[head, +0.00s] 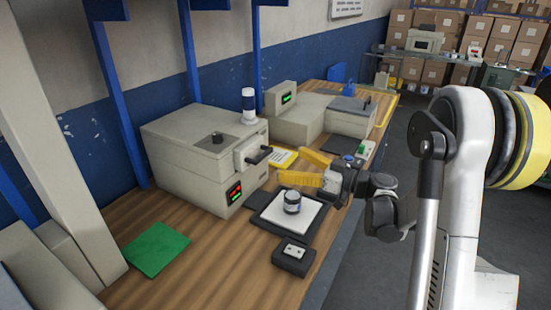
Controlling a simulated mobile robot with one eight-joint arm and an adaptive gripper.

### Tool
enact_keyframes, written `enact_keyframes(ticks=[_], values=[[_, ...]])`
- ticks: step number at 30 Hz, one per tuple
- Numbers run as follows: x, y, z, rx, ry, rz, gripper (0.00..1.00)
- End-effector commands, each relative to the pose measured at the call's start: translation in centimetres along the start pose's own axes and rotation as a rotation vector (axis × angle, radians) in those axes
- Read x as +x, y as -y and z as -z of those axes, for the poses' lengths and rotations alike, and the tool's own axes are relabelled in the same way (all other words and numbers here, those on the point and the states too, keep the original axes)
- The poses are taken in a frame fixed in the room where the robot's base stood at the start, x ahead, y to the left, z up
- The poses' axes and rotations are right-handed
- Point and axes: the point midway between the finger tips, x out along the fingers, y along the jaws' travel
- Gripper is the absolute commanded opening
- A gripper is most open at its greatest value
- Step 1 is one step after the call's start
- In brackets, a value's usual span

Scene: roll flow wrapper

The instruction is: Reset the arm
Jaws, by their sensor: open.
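My gripper (308,172) has yellow fingers that are spread apart, and nothing is between them. It points left, over the wooden bench, in front of a beige machine. A small dark jar with a light lid (292,201) stands upright on a white pad in a black tray (262,218), just below the lower finger in the picture. The fingers appear apart from the jar. My white arm stands at the right, beyond the bench's front edge.
A beige machine (190,165) with a red-green display stands behind the tray. Another beige machine (300,125) is farther right. A black box (293,257) sits near the front edge. A green cloth (157,248) lies left. The bench between cloth and tray is clear.

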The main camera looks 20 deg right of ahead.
Motion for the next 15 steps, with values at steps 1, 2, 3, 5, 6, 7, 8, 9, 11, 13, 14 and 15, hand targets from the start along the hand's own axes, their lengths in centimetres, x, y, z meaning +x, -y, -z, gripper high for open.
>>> enact_keyframes(ticks=[1, 2, 3, 5, 6, 7, 8, 9, 11, 13, 14, 15], values=[[-0.7, -0.1, 0.0, 0.0, 0.0, -0.002, 1.0], [-1.0, -0.1, 0.0, 0.0, 0.0, -0.002, 1.0], [-1.3, 0.0, 0.0, 0.0, 0.0, -0.001, 1.0], [-1.6, 0.0, 0.0, 0.0, 0.0, 0.0, 1.0], [-1.7, 0.0, 0.0, 0.0, 0.0, 0.001, 1.0], [-1.7, 0.0, 0.0, 0.0, 0.0, 0.001, 1.0], [-1.8, 0.1, 0.0, 0.0, 0.0, 0.001, 1.0], [-1.8, 0.1, 0.0, 0.0, 0.0, 0.001, 1.0], [-1.8, 0.1, 0.0, 0.0, 0.0, 0.001, 1.0], [-1.7, 0.1, 0.0, 0.0, 0.0, 0.001, 1.0], [-1.7, 0.1, 0.0, 0.0, 0.0, 0.001, 1.0], [-1.7, 0.0, 0.0, 0.0, 0.0, 0.001, 1.0]])
